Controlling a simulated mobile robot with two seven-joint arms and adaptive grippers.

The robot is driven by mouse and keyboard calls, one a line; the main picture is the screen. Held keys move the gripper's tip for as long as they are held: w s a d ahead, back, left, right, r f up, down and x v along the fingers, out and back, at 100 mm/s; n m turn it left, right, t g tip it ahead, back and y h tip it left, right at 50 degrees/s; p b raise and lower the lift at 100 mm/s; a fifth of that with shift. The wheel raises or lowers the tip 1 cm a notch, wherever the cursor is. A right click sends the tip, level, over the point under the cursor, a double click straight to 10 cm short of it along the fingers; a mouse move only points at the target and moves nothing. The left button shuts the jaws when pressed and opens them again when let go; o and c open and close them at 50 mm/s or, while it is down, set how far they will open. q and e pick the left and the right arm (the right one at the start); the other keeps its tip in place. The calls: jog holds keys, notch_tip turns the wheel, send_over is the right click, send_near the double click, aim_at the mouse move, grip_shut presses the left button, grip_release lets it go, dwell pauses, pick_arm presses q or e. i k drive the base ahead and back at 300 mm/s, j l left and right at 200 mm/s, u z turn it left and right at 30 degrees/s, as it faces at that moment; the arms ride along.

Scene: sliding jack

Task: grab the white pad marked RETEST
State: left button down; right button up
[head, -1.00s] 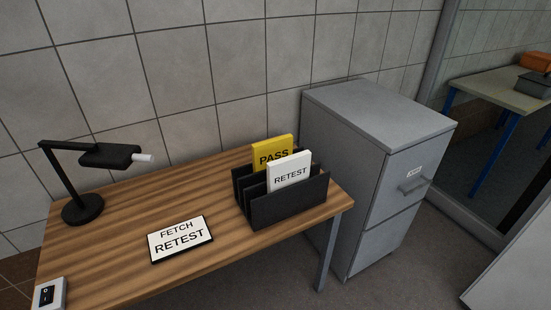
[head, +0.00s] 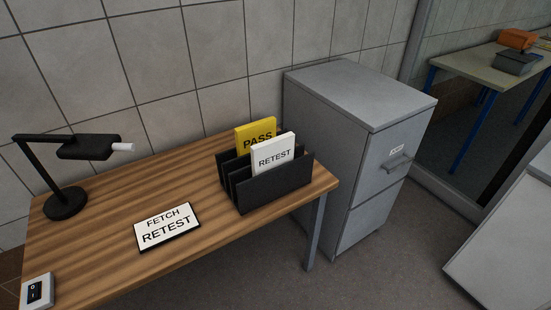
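The white pad marked RETEST (head: 273,154) stands upright in a front slot of the black slotted holder (head: 275,190) on the wooden desk. Its lower part is hidden by the holder's front wall. A yellow pad marked PASS (head: 256,134) stands behind it in the same holder, partly covered by the white pad. A flat sign reading FETCH RETEST (head: 167,227) lies on the desk to the left of the holder. Neither of my grippers shows in the head view.
The wooden desk (head: 110,220) has a black lamp (head: 66,200) at its left and a small device (head: 37,292) at the near left corner. A grey filing cabinet (head: 350,150) stands right of the desk. A table with boxes (head: 492,68) is at the far right.

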aim_at(267, 155)
jog(key=i+l+z, duration=0.35)
jog(key=i+z, duration=0.3)
jog(key=i, duration=0.25)
